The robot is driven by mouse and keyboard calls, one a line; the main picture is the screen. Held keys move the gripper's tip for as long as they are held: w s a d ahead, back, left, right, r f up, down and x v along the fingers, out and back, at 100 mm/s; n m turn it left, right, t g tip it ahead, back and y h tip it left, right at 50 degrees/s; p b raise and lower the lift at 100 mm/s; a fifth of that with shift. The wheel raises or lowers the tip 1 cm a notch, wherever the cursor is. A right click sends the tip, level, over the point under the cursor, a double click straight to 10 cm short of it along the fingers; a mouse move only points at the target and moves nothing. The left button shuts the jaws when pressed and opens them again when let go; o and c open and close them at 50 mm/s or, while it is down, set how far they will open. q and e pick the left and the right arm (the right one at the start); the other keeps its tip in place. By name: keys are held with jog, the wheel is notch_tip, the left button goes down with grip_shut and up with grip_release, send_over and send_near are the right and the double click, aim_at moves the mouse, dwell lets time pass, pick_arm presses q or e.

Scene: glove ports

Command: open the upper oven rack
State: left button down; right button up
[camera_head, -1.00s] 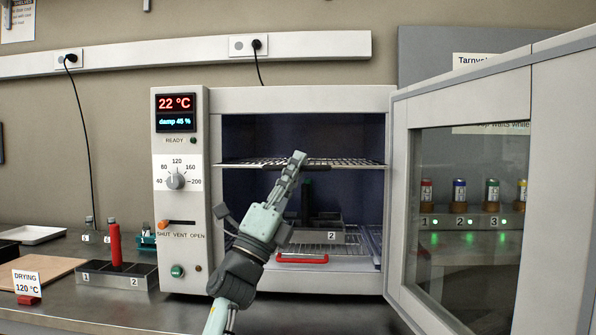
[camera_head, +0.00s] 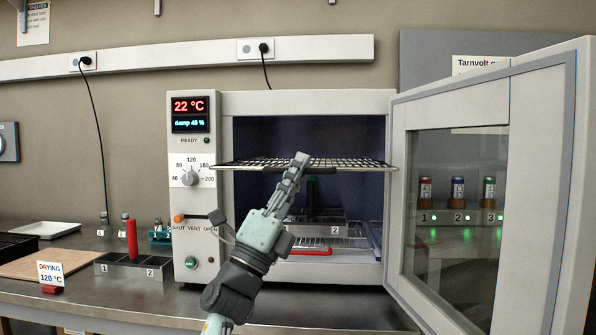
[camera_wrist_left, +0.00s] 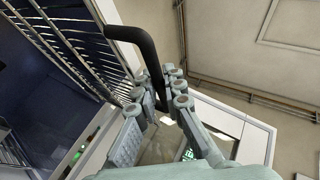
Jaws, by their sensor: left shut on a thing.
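The upper oven rack (camera_head: 350,164) is a wire shelf in the open oven, and its front edge sticks out past the oven's front frame. My left gripper (camera_head: 300,162) is at the front of this rack. In the left wrist view its fingers (camera_wrist_left: 158,98) are shut on the black rack handle (camera_wrist_left: 138,42), a bent bar beside the rack wires (camera_wrist_left: 75,45). In the head view the fingers cover part of the handle. My right gripper is not in view.
The oven door (camera_head: 545,190) stands wide open on the right. The lower rack (camera_head: 350,238) carries a grey tray marked 2 (camera_head: 335,230) and has a red handle (camera_head: 310,252).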

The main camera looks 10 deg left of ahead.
pick_arm(q)
jog(key=c, duration=1.9)
grip_release()
jog(key=shift+f, duration=0.1)
jog(key=v, duration=1.1)
jog(key=shift+s+a+f, duration=0.2)
jog(key=shift+a+f, duration=0.05)
jog(key=shift+f, duration=0.05)
